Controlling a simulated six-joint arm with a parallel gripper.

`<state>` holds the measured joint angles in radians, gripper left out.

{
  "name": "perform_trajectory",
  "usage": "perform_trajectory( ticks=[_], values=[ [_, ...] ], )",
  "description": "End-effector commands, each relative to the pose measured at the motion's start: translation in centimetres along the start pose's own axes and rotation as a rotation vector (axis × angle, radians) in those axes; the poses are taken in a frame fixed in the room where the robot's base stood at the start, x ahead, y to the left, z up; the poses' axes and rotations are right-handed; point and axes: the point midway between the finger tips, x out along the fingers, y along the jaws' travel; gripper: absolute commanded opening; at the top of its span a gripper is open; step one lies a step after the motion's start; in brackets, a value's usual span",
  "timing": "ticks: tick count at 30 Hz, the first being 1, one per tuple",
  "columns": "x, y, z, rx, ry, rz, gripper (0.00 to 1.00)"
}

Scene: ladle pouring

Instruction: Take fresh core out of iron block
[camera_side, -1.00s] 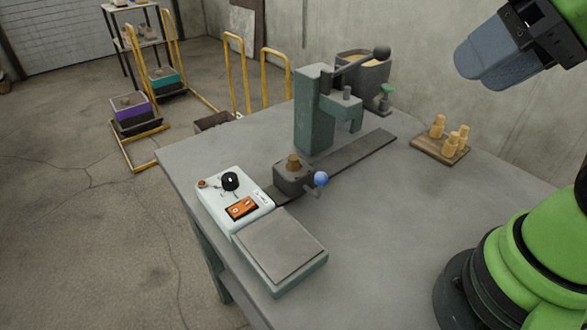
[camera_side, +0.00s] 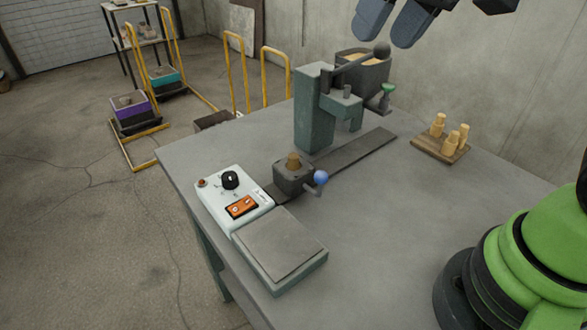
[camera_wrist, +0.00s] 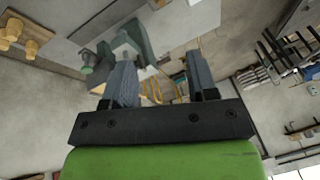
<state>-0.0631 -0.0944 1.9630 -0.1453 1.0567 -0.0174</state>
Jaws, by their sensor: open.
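The iron block (camera_side: 293,178) is a dark, box-like piece with a blue-knobbed handle (camera_side: 320,178). It sits at the near end of a dark rail, beside the white control box. My gripper (camera_side: 388,22) is open and empty, high above the back of the bench, to the right of and well above the block. Its two grey-blue fingers also show apart in the wrist view (camera_wrist: 160,85). I cannot make out the block in the wrist view.
A green press (camera_side: 315,110) with a lever and round knob stands behind the block. A white control box (camera_side: 234,198) and flat plate (camera_side: 280,246) lie in front. A wooden board (camera_side: 428,149) holds several tan cores at right. The bench middle is clear.

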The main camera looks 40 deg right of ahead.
Motion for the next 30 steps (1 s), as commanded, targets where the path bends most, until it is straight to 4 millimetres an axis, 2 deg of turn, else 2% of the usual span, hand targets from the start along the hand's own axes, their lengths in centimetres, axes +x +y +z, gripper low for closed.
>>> perform_trajectory(
  ticks=[1, 6, 10, 15, 18, 30],
  values=[
    [1.5, -0.5, -1.4, -0.012, -0.039, 0.020, 0.53],
    [6.9, -1.7, -4.9, -0.046, -0.144, 0.083, 0.53],
    [11.9, -2.2, -6.5, -0.072, -0.219, 0.132, 0.53],
    [17.4, -2.4, -7.1, -0.098, -0.291, 0.183, 0.53],
    [19.3, -2.3, -7.0, -0.107, -0.316, 0.202, 0.53],
    [24.2, -1.3, -5.7, -0.111, -0.332, 0.214, 0.53]
  ],
)
